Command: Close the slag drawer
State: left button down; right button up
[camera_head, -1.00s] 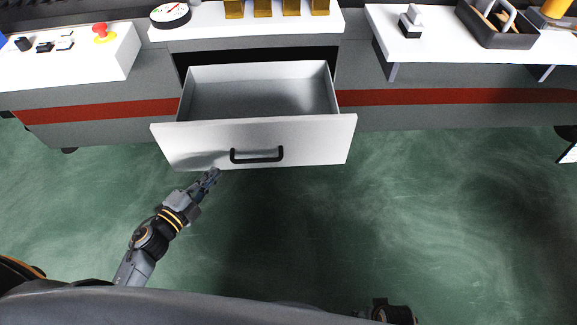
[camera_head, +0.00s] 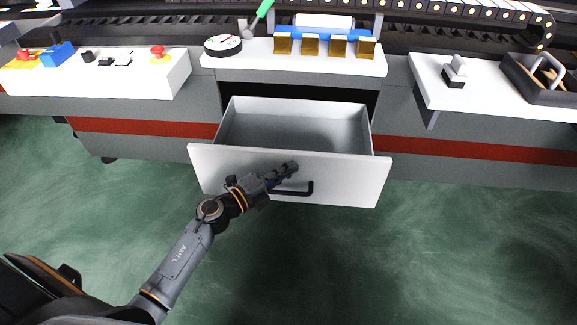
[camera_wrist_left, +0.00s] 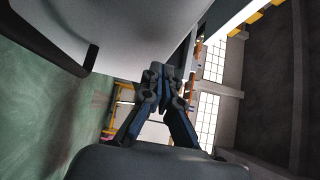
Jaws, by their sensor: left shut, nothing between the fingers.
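The slag drawer (camera_head: 345,175) is pulled out of the grey cabinet, and its empty inside shows. Its white front bears a black handle (camera_head: 309,188). My left gripper (camera_head: 292,166) is shut and empty. In the head view it overlaps the drawer front just above the left part of the handle and hides some of it; I cannot tell whether it touches. In the left wrist view the closed fingertips (camera_wrist_left: 163,80) are in the middle, with the drawer front (camera_wrist_left: 130,30) above and to the left and the handle (camera_wrist_left: 78,62) at the left. My right gripper is out of view.
A white shelf (camera_head: 290,66) with a round gauge (camera_head: 222,45) and several amber blocks is above the drawer. White panels with buttons stand at left, and a shelf with a dark tray (camera_head: 545,85) at right. The green floor (camera_head: 400,260) in front is clear.

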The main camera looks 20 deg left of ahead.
pick_arm(q)
jog(key=shift+w+a, duration=0.2)
jog(key=shift+w, duration=0.55)
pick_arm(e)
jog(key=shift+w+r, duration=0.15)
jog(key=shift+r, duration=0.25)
